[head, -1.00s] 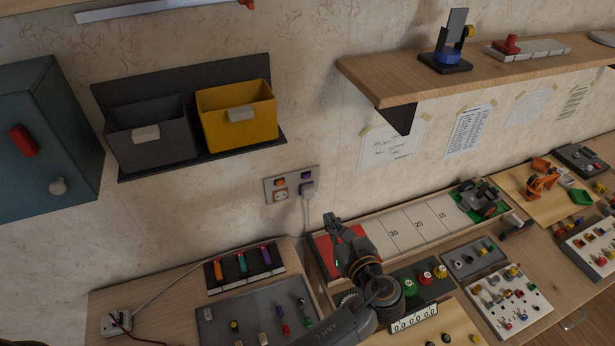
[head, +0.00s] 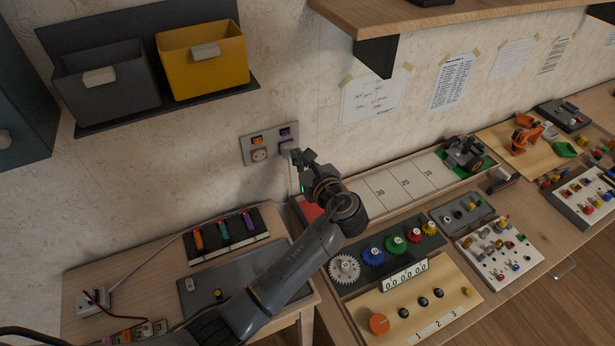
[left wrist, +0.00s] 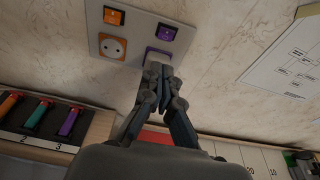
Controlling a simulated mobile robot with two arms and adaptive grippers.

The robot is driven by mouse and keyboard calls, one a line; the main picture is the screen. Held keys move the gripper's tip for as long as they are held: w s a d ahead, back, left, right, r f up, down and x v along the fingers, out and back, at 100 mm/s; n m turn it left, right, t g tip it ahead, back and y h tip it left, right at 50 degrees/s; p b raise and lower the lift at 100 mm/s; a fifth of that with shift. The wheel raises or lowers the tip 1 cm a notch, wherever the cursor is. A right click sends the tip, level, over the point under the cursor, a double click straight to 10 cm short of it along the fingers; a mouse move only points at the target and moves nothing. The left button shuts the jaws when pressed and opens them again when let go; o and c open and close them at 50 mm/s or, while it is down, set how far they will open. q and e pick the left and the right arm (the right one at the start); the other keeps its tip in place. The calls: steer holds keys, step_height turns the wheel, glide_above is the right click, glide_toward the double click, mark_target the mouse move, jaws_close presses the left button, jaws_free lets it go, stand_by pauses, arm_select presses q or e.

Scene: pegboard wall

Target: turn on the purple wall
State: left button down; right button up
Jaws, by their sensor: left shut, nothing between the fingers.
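A grey wall plate (head: 249,156) carries an orange switch (head: 257,140) and a purple switch (head: 285,132) on top. In the left wrist view the purple switch (left wrist: 166,32) and orange switch (left wrist: 114,16) show clearly; the lower purple part (left wrist: 158,52) is partly hidden by my fingers. My left gripper (head: 297,156) is shut and empty, its tips (left wrist: 157,72) just below the purple switch, near the plug. I cannot tell whether they touch anything. My right gripper is not in view.
Grey (head: 105,98) and yellow (head: 205,60) bins hang on the wall to the left. A wooden shelf (head: 450,18) juts out at upper right. Gears (head: 372,256), panels and a numbered track (head: 420,172) cover the bench.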

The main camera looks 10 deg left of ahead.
mark_target(287, 131)
arm_select(q)
steer(key=shift+w+a+r+b, duration=0.15)
steer(key=shift+w+a+r, duration=0.25)
steer(key=shift+w, duration=0.15)
steer(key=shift+w+a+r+b, duration=0.25)
steer(key=shift+w+a, duration=0.1)
steer(key=shift+w, duration=0.2)
steer(key=shift+w+a+r+b, duration=0.1)
steer(key=shift+w+a+r, duration=0.3)
steer(key=shift+w, duration=0.15)
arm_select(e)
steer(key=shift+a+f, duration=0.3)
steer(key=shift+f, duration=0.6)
arm_select(q)
steer(key=p, duration=0.1)
steer(key=r+p, duration=0.1)
steer(key=p, duration=0.2)
steer(key=shift+w+a+r, duration=0.25)
steer(key=shift+w+r, duration=0.1)
steer(key=shift+r, duration=0.05)
steer(key=shift+f, duration=0.45)
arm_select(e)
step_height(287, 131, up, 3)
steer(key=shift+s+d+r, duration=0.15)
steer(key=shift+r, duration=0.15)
